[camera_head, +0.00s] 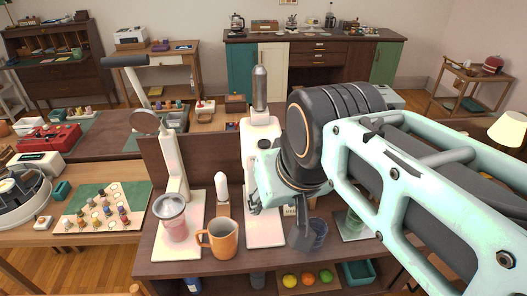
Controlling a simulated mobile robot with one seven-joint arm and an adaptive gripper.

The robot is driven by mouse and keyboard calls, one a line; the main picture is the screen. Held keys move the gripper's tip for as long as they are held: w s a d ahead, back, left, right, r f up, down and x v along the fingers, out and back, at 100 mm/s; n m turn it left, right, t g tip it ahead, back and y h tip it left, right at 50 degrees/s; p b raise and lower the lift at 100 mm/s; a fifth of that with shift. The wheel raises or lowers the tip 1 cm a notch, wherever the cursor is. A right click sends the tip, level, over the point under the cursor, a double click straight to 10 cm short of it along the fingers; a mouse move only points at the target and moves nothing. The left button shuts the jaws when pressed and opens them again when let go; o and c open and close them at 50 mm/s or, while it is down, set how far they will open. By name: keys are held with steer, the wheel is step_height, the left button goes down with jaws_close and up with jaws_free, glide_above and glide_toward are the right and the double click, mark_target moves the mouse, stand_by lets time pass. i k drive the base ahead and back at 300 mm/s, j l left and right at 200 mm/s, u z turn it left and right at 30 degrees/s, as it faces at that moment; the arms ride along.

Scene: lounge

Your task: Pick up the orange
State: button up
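The orange (308,279) is a small round fruit low in the picture, below the dark wooden table top. It sits in a shallow wooden tray (318,290) between a yellow fruit (290,280) and a green fruit (326,276). My gripper (277,222) is above and behind the fruit in the picture, over the table top, pointing down. Its two fingers look spread apart, with nothing seen between them. My arm hides part of the table on the right.
A teal bin (358,272) is right of the fruit.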

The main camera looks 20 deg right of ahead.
mark_target(308, 278)
steer(key=z, duration=0.85)
steer(key=k+l+u, duration=0.15)
steer(key=l, duration=0.2)
steer(key=k, duration=0.05)
